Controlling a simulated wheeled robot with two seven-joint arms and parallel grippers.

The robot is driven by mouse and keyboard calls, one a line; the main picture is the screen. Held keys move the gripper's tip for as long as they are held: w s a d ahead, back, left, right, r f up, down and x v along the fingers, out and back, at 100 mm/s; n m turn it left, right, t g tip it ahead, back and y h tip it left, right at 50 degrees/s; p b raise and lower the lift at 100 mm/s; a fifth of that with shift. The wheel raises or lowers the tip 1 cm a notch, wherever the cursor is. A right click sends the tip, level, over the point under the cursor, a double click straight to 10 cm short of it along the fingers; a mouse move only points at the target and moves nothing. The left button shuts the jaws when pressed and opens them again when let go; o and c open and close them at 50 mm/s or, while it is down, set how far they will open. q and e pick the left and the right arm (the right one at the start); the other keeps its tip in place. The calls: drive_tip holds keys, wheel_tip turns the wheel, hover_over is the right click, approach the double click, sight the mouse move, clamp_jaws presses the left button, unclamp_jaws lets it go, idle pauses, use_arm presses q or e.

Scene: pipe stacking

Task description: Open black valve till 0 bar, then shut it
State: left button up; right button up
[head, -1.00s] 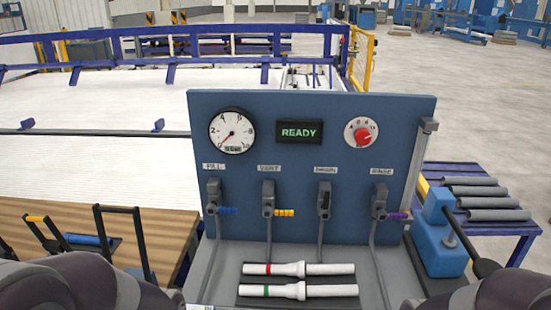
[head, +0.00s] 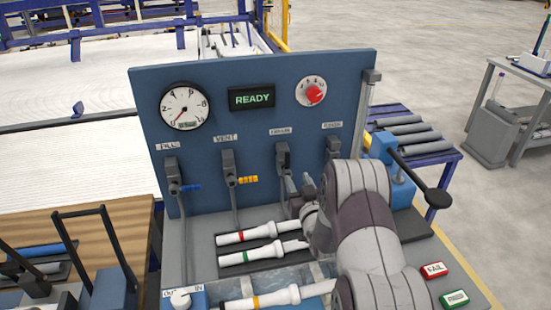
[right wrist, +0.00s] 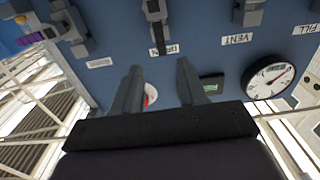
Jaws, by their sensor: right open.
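The black valve (head: 283,158), under the third label from the left, is mounted on the blue panel (head: 215,110). In the right wrist view, where the panel appears upside down, its black handle (right wrist: 159,38) is just beyond the fingertips. My right gripper (head: 298,190) is in front of and below this valve, partly hidden by my own wrist. In the right wrist view its two fingers (right wrist: 158,72) are spread, with nothing held between them. The round gauge (head: 185,107) has its red needle toward the lower left, at the low end. My left gripper is not in view.
The FILL valve (head: 173,175) and VENT valve (head: 230,167) stand left of the black one; another valve (head: 333,150) is close on its right. A READY display (head: 252,97) and red knob (head: 315,94) are above. White pipes (head: 247,233) lie below the panel.

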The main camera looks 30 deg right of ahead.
sight(288, 160)
drive_tip(key=p+x, duration=0.2)
drive_tip(key=x, duration=0.8)
drive_tip(key=shift+w, duration=0.35)
drive_tip(key=shift+w+d, duration=0.1)
drive_tip(key=shift+w, duration=0.2)
clamp_jaws()
